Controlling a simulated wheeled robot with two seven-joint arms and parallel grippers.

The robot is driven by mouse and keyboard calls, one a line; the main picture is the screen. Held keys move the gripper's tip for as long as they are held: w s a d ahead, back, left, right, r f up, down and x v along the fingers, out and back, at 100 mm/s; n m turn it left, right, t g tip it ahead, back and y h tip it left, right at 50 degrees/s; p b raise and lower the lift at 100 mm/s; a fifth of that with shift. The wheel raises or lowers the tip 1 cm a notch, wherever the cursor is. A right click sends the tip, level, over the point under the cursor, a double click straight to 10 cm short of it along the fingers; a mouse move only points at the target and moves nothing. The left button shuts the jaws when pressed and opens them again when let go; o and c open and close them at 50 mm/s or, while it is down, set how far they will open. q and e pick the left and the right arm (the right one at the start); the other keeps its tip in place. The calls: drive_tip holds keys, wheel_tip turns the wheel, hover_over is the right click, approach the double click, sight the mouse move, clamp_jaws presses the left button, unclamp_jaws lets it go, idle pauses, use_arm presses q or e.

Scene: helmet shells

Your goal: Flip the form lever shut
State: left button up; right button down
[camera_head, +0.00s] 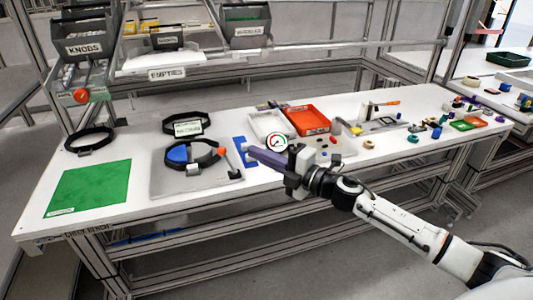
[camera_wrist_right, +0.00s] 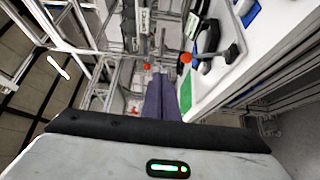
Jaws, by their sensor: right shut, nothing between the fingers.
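The form is a black ring (camera_head: 212,150) with a blue piece (camera_head: 178,154) inside, set on a grey plate (camera_head: 185,184). The lever (camera_head: 226,160), with an orange knob at its top, stands raised and tilted at the form's right side. Its orange knob also shows in the right wrist view (camera_wrist_right: 186,58), just right of the fingertips. My right gripper (camera_head: 250,150) has purple fingers pressed together, pointing left towards the lever, with a gap between. The fingers also show in the wrist view (camera_wrist_right: 160,85), empty. My left gripper is not in view.
A green mat (camera_head: 88,188) and black rings (camera_head: 89,140) (camera_head: 187,123) lie left and behind. A white tray (camera_head: 268,122) and a red tray (camera_head: 307,120) stand behind my right gripper. Small parts lie further right. The table's front strip is mostly clear.

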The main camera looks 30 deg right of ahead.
drive_tip(key=shift+s+d+r, duration=0.15)
drive_tip(key=shift+s+r, duration=0.05)
drive_tip(key=shift+s, duration=0.3)
drive_tip(key=shift+s+d+r, duration=0.15)
drive_tip(key=shift+s+r, duration=0.05)
drive_tip(key=shift+s, duration=0.3)
drive_tip(key=shift+f, duration=0.1)
drive_tip(key=s+a+f+m+g+h, duration=0.25)
drive_tip(key=s+f+m, duration=0.3)
drive_tip(key=f, duration=0.35)
drive_tip(key=s+a+f+m+g+h, duration=0.1)
drive_tip(key=s+a+f+m, duration=0.35)
drive_tip(key=s+f, duration=0.35)
drive_tip(key=s+a+f+m+g+h, duration=0.1)
drive_tip(key=s+a+f+m+g, duration=0.15)
drive_tip(key=s+f+m, duration=0.5)
drive_tip(key=s+a+f+m+g, duration=0.2)
drive_tip(key=s+a+f, duration=0.4)
drive_tip(key=s+f, duration=0.1)
drive_tip(key=shift+s+a+f+g, duration=0.2)
drive_tip(key=shift+s+f+g, duration=0.15)
drive_tip(key=shift+s, duration=0.55)
